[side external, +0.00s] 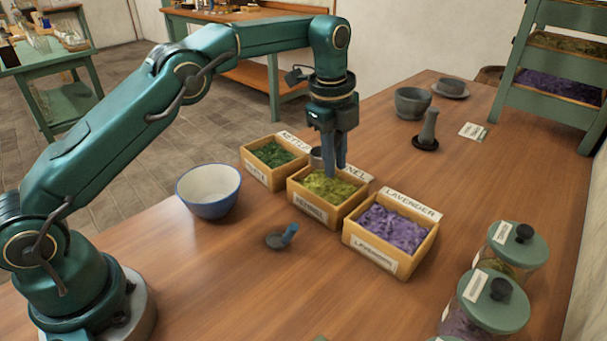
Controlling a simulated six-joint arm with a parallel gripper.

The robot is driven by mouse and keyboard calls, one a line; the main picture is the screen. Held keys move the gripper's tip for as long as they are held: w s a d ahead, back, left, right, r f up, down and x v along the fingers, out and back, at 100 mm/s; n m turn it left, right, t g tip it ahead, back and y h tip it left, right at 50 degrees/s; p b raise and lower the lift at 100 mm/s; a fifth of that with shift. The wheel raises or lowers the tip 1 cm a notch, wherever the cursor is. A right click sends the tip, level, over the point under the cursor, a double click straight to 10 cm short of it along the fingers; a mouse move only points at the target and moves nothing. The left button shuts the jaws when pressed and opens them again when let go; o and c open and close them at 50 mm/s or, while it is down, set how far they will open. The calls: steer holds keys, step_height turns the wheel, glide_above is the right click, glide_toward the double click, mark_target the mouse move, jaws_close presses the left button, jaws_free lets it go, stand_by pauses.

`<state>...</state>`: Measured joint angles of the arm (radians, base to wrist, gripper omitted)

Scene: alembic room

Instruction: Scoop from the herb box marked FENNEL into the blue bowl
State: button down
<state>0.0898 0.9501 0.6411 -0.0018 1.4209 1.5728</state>
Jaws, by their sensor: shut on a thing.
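The herb box marked FENNEL (312,207) is the middle one of three wooden boxes and holds yellow-green herb. My gripper (335,160) points straight down over its back part, shut on what looks like a scoop. The scoop's grey metal cup (316,157) shows just left of the fingers, at the box's back edge. Its handle is mostly hidden by the fingers, and I cannot tell whether the cup touches the herb or holds any. The blue bowl (209,199) stands upright on the table left of the boxes, and its visible inside is pale and empty.
The NETTLE box (257,171) stands left of the fennel and the LAVENDER box (370,254) right. A small dark dish with a blue piece (280,238) lies in front. Lidded jars (490,300) stand at right, a mortar (411,103) and pestle (428,129) behind.

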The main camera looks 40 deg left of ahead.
steer(key=shift+f, duration=4)
steer(key=shift+d, duration=0.15)
steer(key=shift+d, duration=1.1)
steer(key=shift+r, duration=0.1)
step_height(320, 180, up, 8)
steer(key=shift+r, duration=0.15)
steer(key=shift+w, duration=0.1)
